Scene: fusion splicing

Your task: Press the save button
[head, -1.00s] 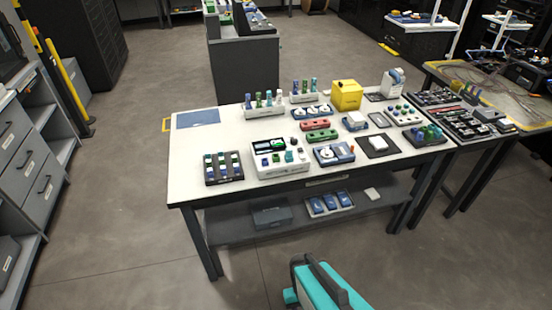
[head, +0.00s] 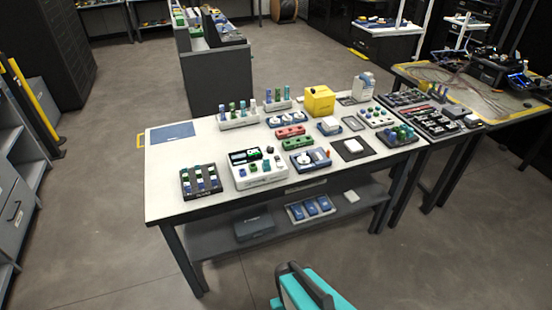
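A white device (head: 246,185) with a small dark and green screen (head: 243,155) stands near the front edge of the white table, left of its middle. Several small blue, green and white parts sit on its top. I cannot tell which of them is the save button; labels are too small to read. A teal and dark part of my own arm shows at the bottom edge, in front of the table and apart from it. My gripper's fingers do not show.
The white table (head: 160,195) has a lower shelf with a tray of blue items (head: 310,208). A dark rack (head: 201,181) stands left of the device, a blue unit (head: 310,160) right of it. A yellow box (head: 319,101) stands behind. The floor before the table is clear.

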